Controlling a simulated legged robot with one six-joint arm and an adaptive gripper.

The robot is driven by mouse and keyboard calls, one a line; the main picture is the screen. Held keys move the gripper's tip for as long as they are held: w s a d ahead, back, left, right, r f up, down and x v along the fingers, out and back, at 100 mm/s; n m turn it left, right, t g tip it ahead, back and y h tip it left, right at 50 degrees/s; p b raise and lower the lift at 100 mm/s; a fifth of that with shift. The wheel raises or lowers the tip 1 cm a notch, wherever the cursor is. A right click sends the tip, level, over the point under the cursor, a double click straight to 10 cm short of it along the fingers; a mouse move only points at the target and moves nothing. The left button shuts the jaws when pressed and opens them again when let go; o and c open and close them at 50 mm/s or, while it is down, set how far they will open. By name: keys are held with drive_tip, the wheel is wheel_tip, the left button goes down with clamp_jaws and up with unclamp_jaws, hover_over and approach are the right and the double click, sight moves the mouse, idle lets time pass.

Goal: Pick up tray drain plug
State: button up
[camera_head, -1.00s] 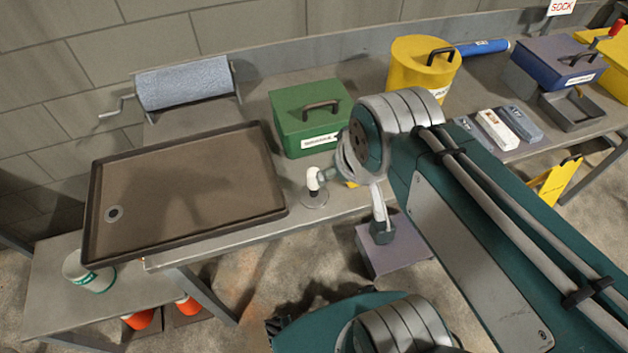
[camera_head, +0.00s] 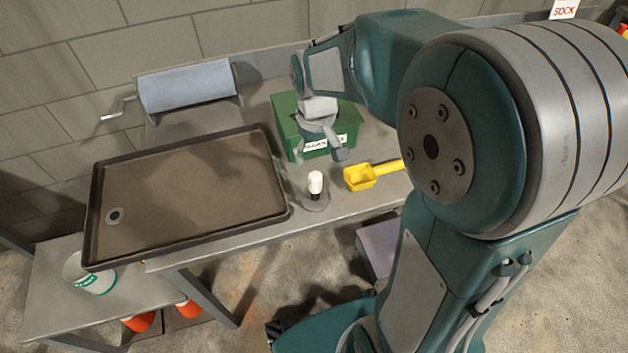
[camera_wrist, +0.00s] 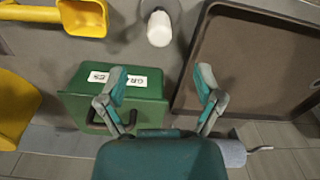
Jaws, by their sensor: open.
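The drain plug (camera_head: 315,184), with a white top and a dark lower part, stands upright on a small round grey base just right of the brown tray (camera_head: 187,246). The tray's round drain fitting (camera_head: 114,215) shows near its left edge. My gripper (camera_head: 322,152) is in front of the green box, above and behind the plug, and holds nothing. In the wrist view its fingers (camera_wrist: 161,82) are spread apart. The plug's white top (camera_wrist: 159,29) shows beyond the fingertips, near the top edge, apart from them.
The green box (camera_wrist: 140,108) lies under my gripper. A yellow scoop (camera_head: 361,178) lies right of the plug. A blue-grey roll (camera_head: 186,85) with a crank stands behind the tray. My arm covers the bench's right side.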

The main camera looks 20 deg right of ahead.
sight(316, 175)
wheel_tip(316, 175, down, 10)
drive_tip(key=shift+r, duration=0.15)
clamp_jaws()
idle(0.3)
